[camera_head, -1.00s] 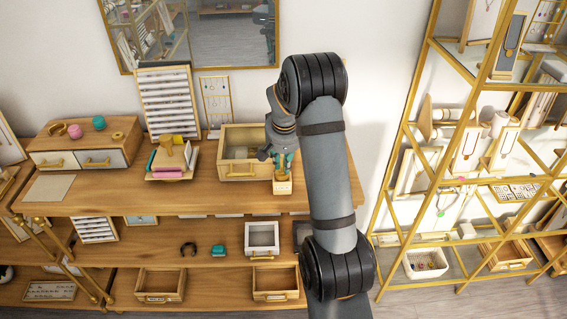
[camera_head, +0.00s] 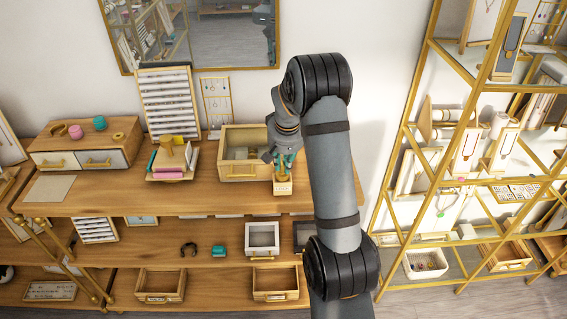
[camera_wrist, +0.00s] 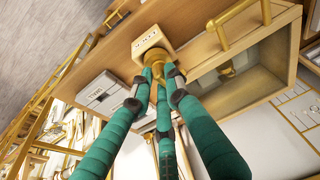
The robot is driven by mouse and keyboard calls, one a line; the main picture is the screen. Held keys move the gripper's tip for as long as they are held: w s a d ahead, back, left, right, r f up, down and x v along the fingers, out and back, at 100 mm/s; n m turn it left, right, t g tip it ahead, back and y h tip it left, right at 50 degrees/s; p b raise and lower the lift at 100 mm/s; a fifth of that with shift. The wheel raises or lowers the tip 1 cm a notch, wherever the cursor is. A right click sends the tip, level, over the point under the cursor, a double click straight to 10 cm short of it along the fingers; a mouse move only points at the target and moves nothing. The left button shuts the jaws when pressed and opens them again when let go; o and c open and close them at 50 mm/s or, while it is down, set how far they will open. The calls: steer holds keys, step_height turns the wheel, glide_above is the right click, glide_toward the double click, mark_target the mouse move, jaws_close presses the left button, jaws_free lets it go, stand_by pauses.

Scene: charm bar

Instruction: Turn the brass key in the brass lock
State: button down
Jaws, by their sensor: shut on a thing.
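A small pale block with dark marks on its face (camera_head: 283,188) stands at the front edge of the wooden counter, with brass parts on top. I take it to be the brass lock. It also shows at the top of the wrist view (camera_wrist: 150,42). My gripper (camera_head: 284,165) points down at it, and its teal fingers are closed together around a brass piece (camera_wrist: 157,67) at the block, which I take to be the key. The fingertips hide most of the key, so its angle in the lock cannot be told.
An open wooden box with a brass handle (camera_head: 236,172) stands just left of the lock. A brass shelf rack (camera_head: 400,165) rises on the right. The counter's front middle is clear.

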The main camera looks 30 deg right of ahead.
steer(key=shift+n+y, duration=0.3)
steer(key=shift+n, duration=0.7)
steer(key=shift+d, duration=0.1)
steer(key=n, duration=0.2)
steer(key=shift+w+d+n+y, duration=0.1)
steer(key=shift+n+y, duration=0.3)
steer(key=shift+n, duration=0.3)
steer(key=shift+w+n+y, duration=0.1)
steer(key=shift+n+y, duration=0.4)
steer(key=shift+n, duration=1.2)
